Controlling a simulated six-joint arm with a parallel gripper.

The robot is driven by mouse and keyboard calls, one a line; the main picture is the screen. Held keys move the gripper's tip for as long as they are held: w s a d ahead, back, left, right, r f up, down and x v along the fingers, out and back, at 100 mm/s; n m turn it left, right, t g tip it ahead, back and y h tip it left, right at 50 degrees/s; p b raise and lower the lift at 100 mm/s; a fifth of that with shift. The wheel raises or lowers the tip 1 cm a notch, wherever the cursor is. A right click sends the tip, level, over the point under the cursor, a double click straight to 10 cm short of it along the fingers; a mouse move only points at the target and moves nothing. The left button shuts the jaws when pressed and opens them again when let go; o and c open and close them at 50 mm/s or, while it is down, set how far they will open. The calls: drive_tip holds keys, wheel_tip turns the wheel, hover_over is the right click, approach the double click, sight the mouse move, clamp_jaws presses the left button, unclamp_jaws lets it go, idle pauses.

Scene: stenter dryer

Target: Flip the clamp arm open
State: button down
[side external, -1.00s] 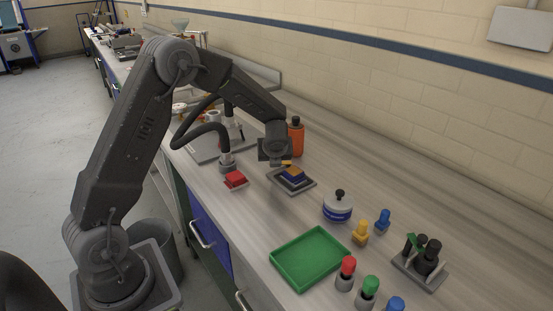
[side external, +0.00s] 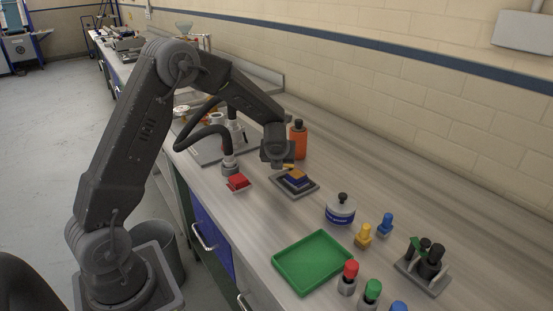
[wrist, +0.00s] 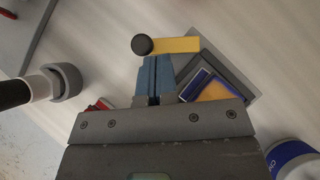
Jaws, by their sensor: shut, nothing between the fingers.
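The clamp sits on a grey base plate (side external: 304,189) on the bench, and its plate (wrist: 236,76) also shows in the wrist view. The clamp arm is a yellow bar (wrist: 180,45) with a round black knob (wrist: 142,45) at its left end in the wrist view. A blue and orange block (wrist: 215,90) lies beside the bar on the plate. My gripper (wrist: 154,60) is shut and empty, its blue-grey fingertips just below the bar near the knob. I cannot tell whether they touch it. In the side view my gripper (side external: 285,165) is directly over the clamp, its fingers largely hidden.
An orange bottle (side external: 299,142) stands close behind the clamp. A green tray (side external: 313,262) and several small coloured bottles are nearer the front right. Bare bench surrounds the plate.

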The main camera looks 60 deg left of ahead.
drive_tip(key=shift+r, duration=0.1)
drive_tip(key=v, duration=1)
drive_tip(key=shift+w+d, duration=0.1)
drive_tip(key=shift+d, duration=0.05)
drive_tip(key=s+d+r+n+h, duration=0.2)
drive_tip(key=s+d+n, duration=0.3)
drive_tip(key=s+n, duration=0.3)
drive_tip(key=s+d+r+n+h, duration=0.2)
drive_tip(key=s+d+r+n, duration=0.2)
drive_tip(key=s+n, duration=0.4)
drive_tip(key=s+d+r+n+h, duration=0.2)
drive_tip(key=s+d+r+n, duration=0.1)
drive_tip(key=s+d+n, duration=0.4)
drive_tip(key=s+n, duration=0.2)
drive_tip(key=n, duration=0.1)
drive_tip(key=shift+r, duration=0.25)
